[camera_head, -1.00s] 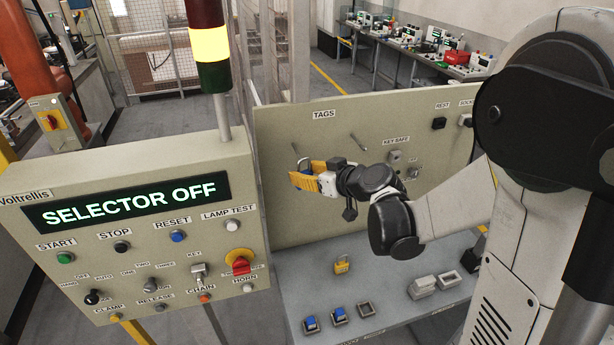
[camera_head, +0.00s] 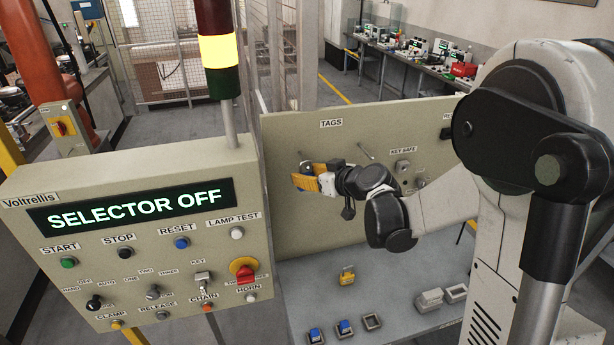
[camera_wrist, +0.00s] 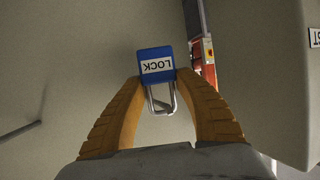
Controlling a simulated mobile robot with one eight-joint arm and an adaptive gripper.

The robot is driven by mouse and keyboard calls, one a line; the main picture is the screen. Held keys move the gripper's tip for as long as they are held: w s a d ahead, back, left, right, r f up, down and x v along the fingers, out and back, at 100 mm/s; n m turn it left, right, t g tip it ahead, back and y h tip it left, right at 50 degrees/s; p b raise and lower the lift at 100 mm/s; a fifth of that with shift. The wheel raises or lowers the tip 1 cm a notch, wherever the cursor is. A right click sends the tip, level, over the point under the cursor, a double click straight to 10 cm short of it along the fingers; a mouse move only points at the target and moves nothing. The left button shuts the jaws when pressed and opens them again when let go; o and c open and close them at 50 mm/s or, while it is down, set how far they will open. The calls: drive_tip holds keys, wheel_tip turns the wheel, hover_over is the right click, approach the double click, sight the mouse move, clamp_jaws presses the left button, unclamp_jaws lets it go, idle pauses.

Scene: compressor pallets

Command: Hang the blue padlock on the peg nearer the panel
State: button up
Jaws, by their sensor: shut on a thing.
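My gripper (camera_head: 303,182) is shut on the blue padlock (camera_wrist: 156,64), in front of the tags board (camera_head: 285,215). In the wrist view the padlock's blue body, with an upside-down LOCK label, is between the orange fingertips, and its silver shackle points back towards the palm. In the head view the padlock is small and partly hidden by the fingers. The peg nearer the panel (camera_head: 303,142) sticks out just above the gripper. The other peg (camera_head: 366,152) is to its right and empty. I see no contact between padlock and peg.
The control panel (camera_head: 130,270) with a lamp tower stands close on the left. A yellow padlock (camera_head: 347,276) and blue-topped blocks (camera_head: 344,327) are on the grey shelf (camera_head: 390,285) below. The key safe (camera_head: 402,165) is to the right on the board.

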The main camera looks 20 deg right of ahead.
idle(0.4)
drive_tip(key=o, duration=1.2)
drive_tip(key=shift+o, duration=0.2)
drive_tip(key=v, duration=1.2)
drive_tip(key=s+a+f+m+g+h+b, duration=0.2)
drive_tip(key=s+f+b, duration=0.7)
drive_tip(key=s+f, duration=0.1)
drive_tip(key=s+a+f+m+g+h+b, duration=0.2)
drive_tip(key=s+f+g+h+b, duration=0.1)
drive_tip(key=s+f+b, duration=0.6)
wheel_tip(320, 180, down, 3)
drive_tip(key=shift+s+a+r+m+b, duration=0.1)
drive_tip(key=shift+s+a+m+b, duration=0.2)
drive_tip(key=shift+s, duration=0.95)
drive_tip(key=shift+d, duration=0.1)
